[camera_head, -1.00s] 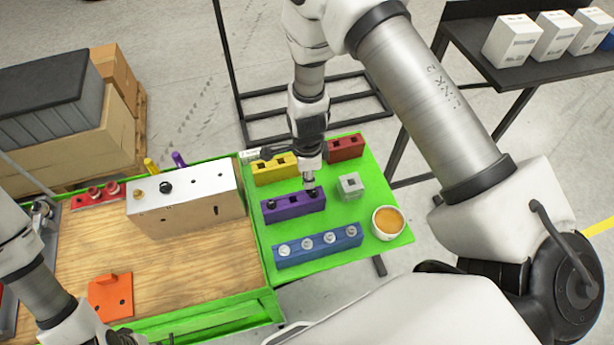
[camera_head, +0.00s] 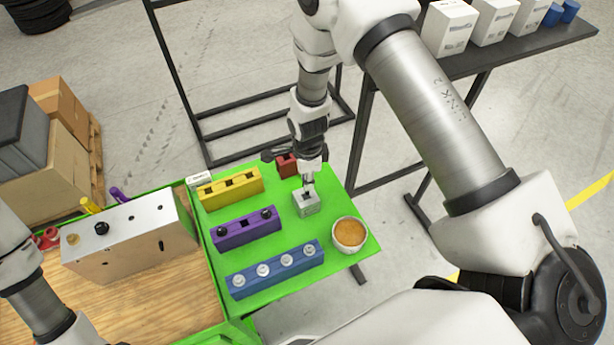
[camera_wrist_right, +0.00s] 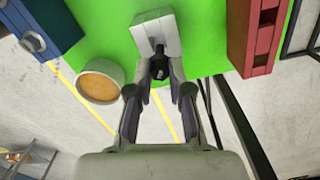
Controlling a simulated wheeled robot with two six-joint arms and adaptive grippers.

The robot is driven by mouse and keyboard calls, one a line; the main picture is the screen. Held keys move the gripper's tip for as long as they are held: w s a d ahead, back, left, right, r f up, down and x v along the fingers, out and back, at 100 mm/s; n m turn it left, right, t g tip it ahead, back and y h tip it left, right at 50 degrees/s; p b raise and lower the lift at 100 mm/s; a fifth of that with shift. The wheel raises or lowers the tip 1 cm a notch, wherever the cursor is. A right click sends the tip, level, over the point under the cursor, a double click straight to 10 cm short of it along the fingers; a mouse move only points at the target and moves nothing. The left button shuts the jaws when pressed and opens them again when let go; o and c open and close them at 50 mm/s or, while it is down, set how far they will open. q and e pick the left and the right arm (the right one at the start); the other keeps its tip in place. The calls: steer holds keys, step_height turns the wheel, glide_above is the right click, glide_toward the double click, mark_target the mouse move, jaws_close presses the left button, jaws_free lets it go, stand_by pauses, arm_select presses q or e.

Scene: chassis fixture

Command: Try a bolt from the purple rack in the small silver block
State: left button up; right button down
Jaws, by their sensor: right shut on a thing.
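The small silver block (camera_head: 307,207) stands on the green board, right of the purple rack (camera_head: 246,233). Black bolts sit in the purple rack near its two ends. My right gripper (camera_head: 308,184) is right at the top of the silver block and is shut on a black bolt (camera_wrist_right: 159,68). In the right wrist view, the fingertips (camera_wrist_right: 160,72) pinch the bolt beside the silver block (camera_wrist_right: 155,34). I cannot tell whether its far end is in the block's hole. My left arm shows at the left edge; its gripper is out of the picture.
A blue rack (camera_head: 275,271) with several silver bolts and a white bowl (camera_head: 350,235) with orange contents stand nearby. A yellow rack (camera_head: 229,188) and a red block (camera_head: 286,165) are behind. A metal-topped box (camera_head: 130,240) stands on the wooden table at left.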

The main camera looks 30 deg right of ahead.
mark_target(306, 195)
steer(key=shift+s+a+r, duration=0.1)
steer(key=shift+a+r, duration=0.1)
steer(key=shift+a, duration=0.15)
arm_select(q)
steer(key=shift+s+a, duration=0.1)
steer(key=shift+a, duration=0.2)
steer(key=shift+d+r, duration=0.1)
steer(key=shift+d, duration=0.05)
arm_select(e)
steer(key=shift+d+f, duration=0.1)
steer(key=shift+d, duration=0.1)
steer(key=shift+a, duration=0.15)
steer(key=shift+f+b, duration=1.75)
steer(key=shift+f, duration=0.9)
arm_select(q)
step_height(306, 195, down, 4)
steer(key=shift+r, duration=0.1)
arm_select(e)
steer(key=c, duration=1)
jaws_free()
